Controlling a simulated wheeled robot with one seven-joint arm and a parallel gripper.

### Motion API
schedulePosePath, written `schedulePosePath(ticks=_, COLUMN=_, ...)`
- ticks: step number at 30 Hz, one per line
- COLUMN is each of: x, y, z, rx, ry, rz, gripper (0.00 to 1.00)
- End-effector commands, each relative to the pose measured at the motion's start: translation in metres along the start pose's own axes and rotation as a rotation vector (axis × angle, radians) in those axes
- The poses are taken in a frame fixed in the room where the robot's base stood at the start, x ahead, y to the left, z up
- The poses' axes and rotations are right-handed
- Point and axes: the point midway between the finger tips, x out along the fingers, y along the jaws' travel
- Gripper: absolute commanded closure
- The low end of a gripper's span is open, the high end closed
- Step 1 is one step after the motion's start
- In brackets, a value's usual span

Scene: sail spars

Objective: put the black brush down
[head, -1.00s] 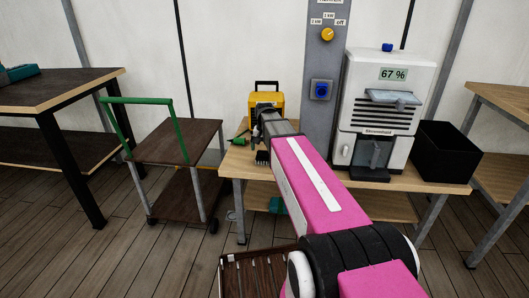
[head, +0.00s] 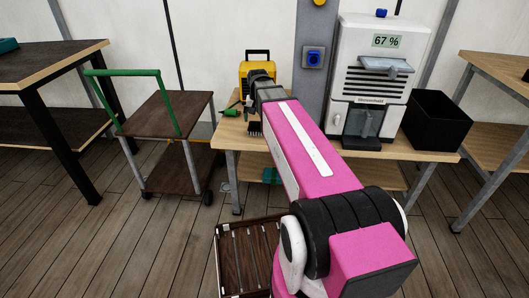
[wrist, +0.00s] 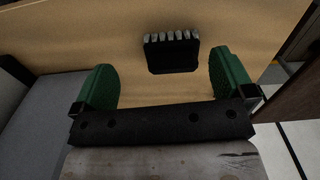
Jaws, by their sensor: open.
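The black brush (head: 254,129) is on the wooden table (head: 231,138), near its left front part, just below the end of my arm in the head view. In the wrist view the black brush (wrist: 171,54) shows its dark block and a row of pale grey bristles against the light wood. My gripper (wrist: 162,62) is open, with a green finger on each side of the brush in the picture. Neither finger touches it, and nothing is between them in a grip. In the head view my gripper is mostly hidden by my arm.
A grey post (head: 312,80), a white machine (head: 375,85) and a black bin (head: 437,121) are to the right. A green-handled cart (head: 170,115) stands left.

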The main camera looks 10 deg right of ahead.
Motion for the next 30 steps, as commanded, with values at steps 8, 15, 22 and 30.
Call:
schedulePosePath(ticks=8, x=0.091, y=0.023, z=0.095, rx=-0.129, ry=-0.003, rz=0.0, gripper=0.0)
schedulePosePath(ticks=15, x=0.133, y=0.036, z=0.149, rx=-0.21, ry=0.002, rz=0.0, gripper=0.0)
schedulePosePath(ticks=22, x=0.145, y=0.039, z=0.163, rx=-0.237, ry=0.006, rz=-0.001, gripper=0.0)
schedulePosePath(ticks=30, x=0.145, y=0.039, z=0.163, rx=-0.237, ry=0.006, rz=-0.001, gripper=0.0)
